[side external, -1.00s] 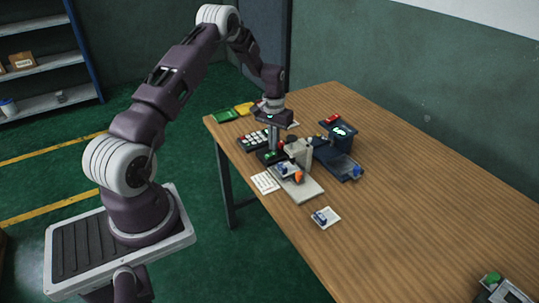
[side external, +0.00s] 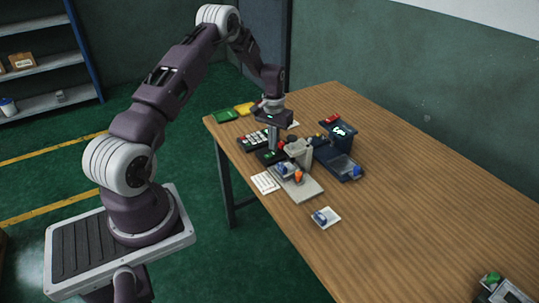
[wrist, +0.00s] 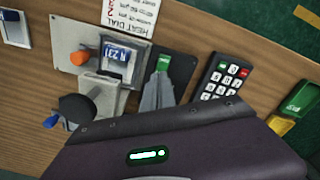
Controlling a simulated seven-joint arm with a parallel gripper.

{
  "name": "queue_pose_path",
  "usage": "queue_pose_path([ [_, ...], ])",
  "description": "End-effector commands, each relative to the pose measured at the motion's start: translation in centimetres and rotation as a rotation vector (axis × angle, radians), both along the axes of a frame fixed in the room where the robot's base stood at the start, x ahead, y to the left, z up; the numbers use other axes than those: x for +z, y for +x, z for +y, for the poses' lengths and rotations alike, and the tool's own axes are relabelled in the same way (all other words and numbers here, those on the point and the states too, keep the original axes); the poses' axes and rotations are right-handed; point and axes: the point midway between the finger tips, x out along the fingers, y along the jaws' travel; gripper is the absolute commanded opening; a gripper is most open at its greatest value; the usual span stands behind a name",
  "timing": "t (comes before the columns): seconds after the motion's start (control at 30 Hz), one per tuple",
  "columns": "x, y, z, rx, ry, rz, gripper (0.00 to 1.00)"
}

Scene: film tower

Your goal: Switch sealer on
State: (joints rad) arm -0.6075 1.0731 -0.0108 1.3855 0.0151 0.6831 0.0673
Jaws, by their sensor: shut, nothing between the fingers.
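The sealer is a grey unit with a flat base plate (side external: 308,190), a blue-and-white display (wrist: 119,53) and an orange knob (wrist: 81,58). Beside it is a black panel (wrist: 180,68) with a green switch (wrist: 163,62), which also shows green in the side view (side external: 271,154). My gripper (wrist: 158,90) is shut and empty, pointing down over the black panel, with its fingertips close to the green switch. I cannot tell whether they touch it. The fingers hide part of the panel.
A black keypad (wrist: 219,77) stands beside the panel. A printed card (side external: 265,182) lies at the table's near edge. A dark device with a tray (side external: 340,160) stands behind the sealer. Green (side external: 224,116) and yellow items lie at the far left corner. The right of the table is mostly clear.

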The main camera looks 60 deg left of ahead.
Motion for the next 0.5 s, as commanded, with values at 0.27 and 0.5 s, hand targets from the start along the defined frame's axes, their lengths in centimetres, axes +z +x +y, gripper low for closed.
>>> queue_pose_path([
  [0.27, -0.33, 0.0, 0.0, 0.0, 0.0, 0.0, 0.0],
  [0.5, -0.71, 0.0, 0.0, 0.0, 0.0, 0.001, 0.0],
])
